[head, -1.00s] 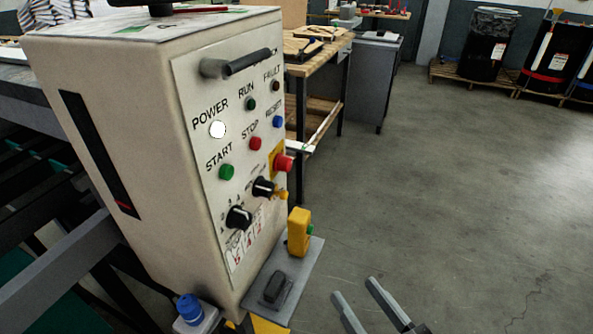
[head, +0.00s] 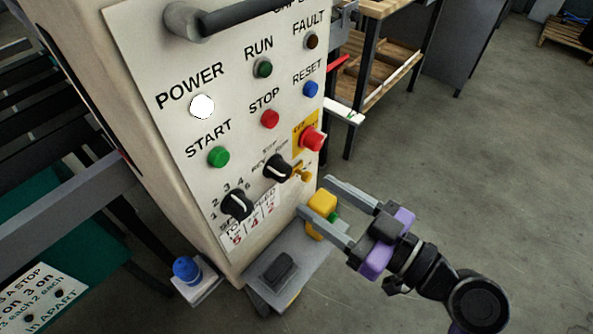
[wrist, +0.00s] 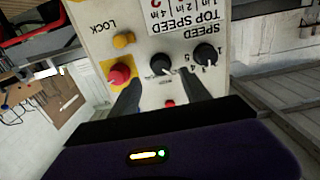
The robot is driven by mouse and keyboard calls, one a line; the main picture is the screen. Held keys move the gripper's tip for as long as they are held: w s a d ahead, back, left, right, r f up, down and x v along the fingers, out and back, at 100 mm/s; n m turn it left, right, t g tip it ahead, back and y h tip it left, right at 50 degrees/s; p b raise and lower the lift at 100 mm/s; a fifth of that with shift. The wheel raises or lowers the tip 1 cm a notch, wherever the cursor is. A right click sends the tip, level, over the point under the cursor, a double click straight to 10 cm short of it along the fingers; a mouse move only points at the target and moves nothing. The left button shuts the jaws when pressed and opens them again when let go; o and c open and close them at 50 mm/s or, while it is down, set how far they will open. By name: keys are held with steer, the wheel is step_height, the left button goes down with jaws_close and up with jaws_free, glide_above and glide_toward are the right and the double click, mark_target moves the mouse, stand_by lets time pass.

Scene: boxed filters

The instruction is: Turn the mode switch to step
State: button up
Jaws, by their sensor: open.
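The mode switch (head: 278,168) is a black knob with a white mark on the cream control panel (head: 225,125), between the speed knob and the red emergency stop. Its small labels are too blurred to tell which position the mark points at. My gripper (head: 314,196) is open and empty, in front of the panel to the lower right of the switch. In the wrist view the mode switch (wrist: 161,64) appears between and just beyond my fingertips (wrist: 158,84); contact is not visible.
The speed knob (head: 237,205) sits to the lower left of the switch. The red emergency stop (head: 312,138) and a yellow lock key (head: 303,175) are close on its right.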

mark_target(286, 176)
steer(key=p+x, duration=0.1)
steer(key=x, duration=0.5)
steer(key=shift+r, duration=0.15)
steer(key=shift+w+a+p, duration=0.3)
steer(key=shift+a+p, duration=0.05)
steer(key=shift+a, duration=0.2)
jaws_close()
